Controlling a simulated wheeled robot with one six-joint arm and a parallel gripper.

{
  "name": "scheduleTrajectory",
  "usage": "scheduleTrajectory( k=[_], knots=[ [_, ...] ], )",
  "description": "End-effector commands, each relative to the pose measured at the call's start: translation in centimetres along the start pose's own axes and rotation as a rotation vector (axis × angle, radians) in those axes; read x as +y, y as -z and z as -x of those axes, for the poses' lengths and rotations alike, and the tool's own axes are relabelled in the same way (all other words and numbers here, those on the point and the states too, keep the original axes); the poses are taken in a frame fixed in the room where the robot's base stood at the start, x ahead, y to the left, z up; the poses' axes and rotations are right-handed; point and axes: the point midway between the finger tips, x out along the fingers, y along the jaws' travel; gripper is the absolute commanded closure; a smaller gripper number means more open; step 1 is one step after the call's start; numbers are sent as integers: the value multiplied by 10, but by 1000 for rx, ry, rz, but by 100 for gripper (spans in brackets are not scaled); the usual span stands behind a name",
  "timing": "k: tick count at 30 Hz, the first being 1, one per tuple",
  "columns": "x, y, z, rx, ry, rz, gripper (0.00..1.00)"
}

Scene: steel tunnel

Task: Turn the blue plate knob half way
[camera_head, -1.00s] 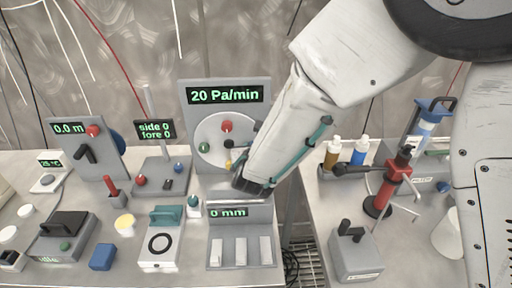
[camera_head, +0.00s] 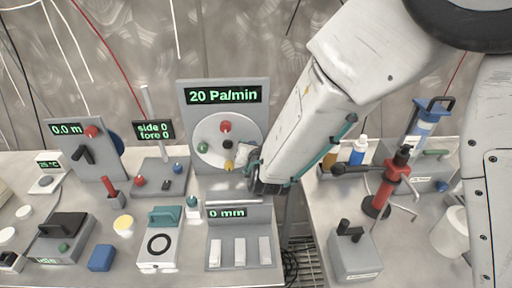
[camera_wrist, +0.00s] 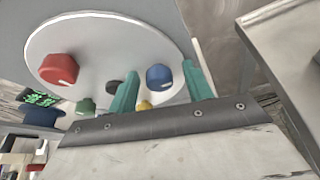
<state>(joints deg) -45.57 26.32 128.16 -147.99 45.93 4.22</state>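The blue plate knob (camera_wrist: 159,77) is on a round white plate (camera_wrist: 105,35) in the wrist view. My gripper (camera_wrist: 162,84) is open. Its two teal fingers appear on the left and right of the blue knob, with visible gaps; I cannot tell how deep they reach. In the head view my gripper (camera_head: 258,178) is at the right edge of the plate (camera_head: 213,132), under the "20 Pa/min" display, and the blue knob is hidden there.
Red (camera_wrist: 58,69), green (camera_wrist: 87,105), black (camera_wrist: 115,86) and yellow (camera_wrist: 145,105) knobs share the plate. A "0 mm" panel with light sliders (camera_head: 239,250) stands below. Bottles (camera_head: 358,150) and a red stand (camera_head: 383,190) are right of my arm.

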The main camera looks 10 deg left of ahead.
Motion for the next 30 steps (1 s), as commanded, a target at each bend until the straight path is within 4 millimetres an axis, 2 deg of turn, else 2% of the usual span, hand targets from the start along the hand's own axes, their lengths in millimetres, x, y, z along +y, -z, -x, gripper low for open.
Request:
scheduleTrajectory(
  k=[8,16,21,30],
  knots=[
    [1,0,8,1,-2,1,50],
    [1,-1,52,0,-2,1,50],
    [1,-1,72,0,-2,1,50],
    [0,0,77,0,0,0,50]
  ],
)
